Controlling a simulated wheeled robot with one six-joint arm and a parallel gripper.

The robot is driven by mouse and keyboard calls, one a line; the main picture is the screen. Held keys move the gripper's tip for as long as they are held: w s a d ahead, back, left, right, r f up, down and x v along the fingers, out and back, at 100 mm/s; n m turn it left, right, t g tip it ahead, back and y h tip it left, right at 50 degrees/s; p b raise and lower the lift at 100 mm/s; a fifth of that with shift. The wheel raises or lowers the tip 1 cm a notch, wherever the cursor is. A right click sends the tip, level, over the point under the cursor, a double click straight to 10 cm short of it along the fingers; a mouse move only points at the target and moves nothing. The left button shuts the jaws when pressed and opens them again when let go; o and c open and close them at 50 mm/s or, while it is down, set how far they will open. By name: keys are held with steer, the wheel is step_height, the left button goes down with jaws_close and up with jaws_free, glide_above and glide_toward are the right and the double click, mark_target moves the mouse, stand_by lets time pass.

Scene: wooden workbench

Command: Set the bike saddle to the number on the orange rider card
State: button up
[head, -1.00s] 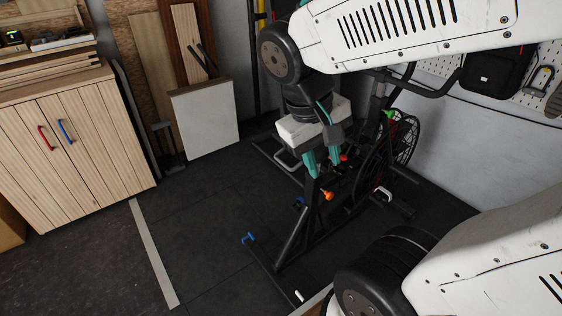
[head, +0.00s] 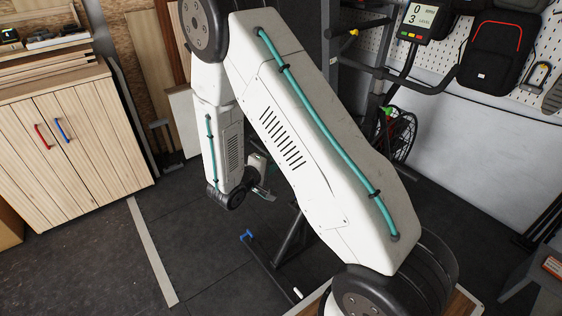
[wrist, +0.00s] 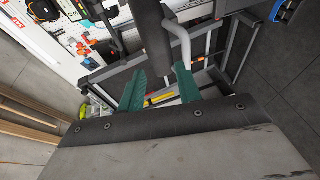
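In the wrist view my gripper (wrist: 161,72) has its two teal fingers apart. A dark, thick cylindrical part (wrist: 150,35) lies between and beyond the fingertips, with gaps showing on both sides. I cannot tell which part of the bike it is. In the head view my arm covers most of the exercise bike, including the saddle and its post. The bike's console (head: 418,20) reads 0 RPM and level 3. Its fan wheel (head: 402,135) shows behind my arm. My gripper (head: 264,193) is small and partly hidden there. No rider card or saddle number is readable.
A wooden cabinet (head: 75,140) stands at the left. A bike foot with a blue end (head: 247,236) rests on the dark mat. A grey item with an orange label (head: 552,266) is at the right edge. A black bag (head: 490,50) hangs on the pegboard. Floor left of the bike is free.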

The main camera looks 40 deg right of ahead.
steer(key=shift+n+t+y, duration=0.3)
steer(key=shift+n+t, duration=0.3)
steer(key=shift+t, duration=0.2)
steer(key=w+d+f, duration=0.1)
steer(key=d, duration=0.1)
steer(key=w+d+f, duration=0.3)
steer(key=d+f, duration=0.1)
steer(key=shift+w+f, duration=0.15)
steer(key=shift+w, duration=0.1)
jaws_close()
